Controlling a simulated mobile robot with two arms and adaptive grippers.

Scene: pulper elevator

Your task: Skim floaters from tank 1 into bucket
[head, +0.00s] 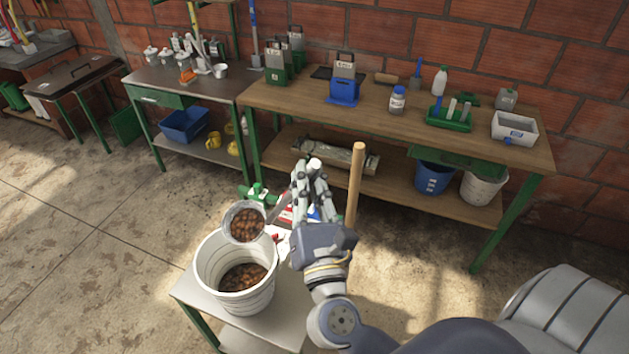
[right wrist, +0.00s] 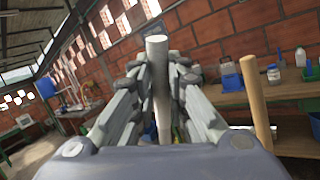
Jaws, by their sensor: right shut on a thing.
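My right gripper (head: 312,172) is shut on the pale handle of a skimmer; the handle (right wrist: 157,85) stands between the fingers in the right wrist view. The skimmer's round head (head: 246,224) holds brown floaters (head: 247,225) and is over the far rim of a white bucket (head: 234,300). More brown floaters (head: 243,276) lie inside the bucket. The bucket stands on a small metal-topped table with green legs. My left gripper is not in view. I cannot identify tank 1 in these views.
An upright wooden pole (head: 355,185) stands just right of my right gripper and also shows in the right wrist view (right wrist: 256,105). Behind is a long wooden workbench (head: 300,99) with tools and bottles. Open concrete floor (head: 90,235) lies to the left.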

